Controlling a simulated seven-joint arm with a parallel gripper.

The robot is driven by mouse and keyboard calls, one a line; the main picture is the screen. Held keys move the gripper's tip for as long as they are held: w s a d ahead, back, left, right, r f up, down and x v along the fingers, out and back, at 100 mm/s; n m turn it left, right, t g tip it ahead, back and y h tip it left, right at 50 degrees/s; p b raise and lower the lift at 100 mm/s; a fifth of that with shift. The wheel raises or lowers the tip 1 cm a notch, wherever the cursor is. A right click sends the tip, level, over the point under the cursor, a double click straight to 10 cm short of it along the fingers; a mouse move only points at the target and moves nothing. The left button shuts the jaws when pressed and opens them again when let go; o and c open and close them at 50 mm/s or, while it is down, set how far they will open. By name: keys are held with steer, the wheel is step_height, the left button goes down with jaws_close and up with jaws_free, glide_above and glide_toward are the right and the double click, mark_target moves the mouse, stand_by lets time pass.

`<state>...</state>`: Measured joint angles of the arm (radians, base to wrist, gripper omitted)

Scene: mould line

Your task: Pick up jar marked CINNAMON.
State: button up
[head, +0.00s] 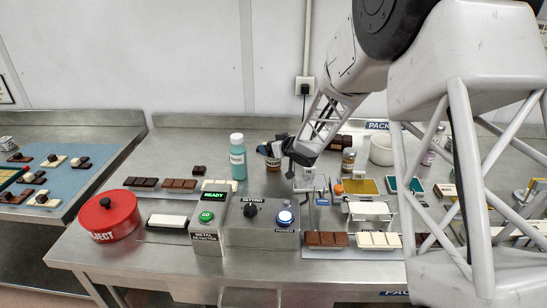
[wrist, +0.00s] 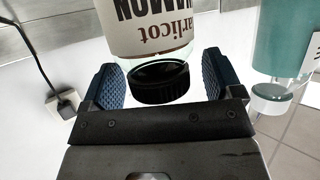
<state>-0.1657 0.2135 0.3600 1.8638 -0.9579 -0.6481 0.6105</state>
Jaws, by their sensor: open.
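The jar marked CINNAMON (wrist: 155,30) shows in the wrist view upside down, with part of its label readable and a black lid. In the head view the jar (head: 273,164) stands on the steel bench, partly hidden by my gripper (head: 272,148). My gripper (wrist: 160,84) is open, with one blue ridged finger on each side of the jar near its lid. A gap shows beside the lid on both sides. The bottom of the jar is outside the wrist view.
A teal bottle (head: 237,160) stands close to the left of the jar; it also shows at the right of the wrist view (wrist: 285,45). Another brown jar (head: 348,161) stands to the right. Chocolate bars (head: 180,184), a red pot (head: 108,214) and a control box (head: 262,222) are nearer.

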stand_by(0.4)
steer(key=c, duration=1.1)
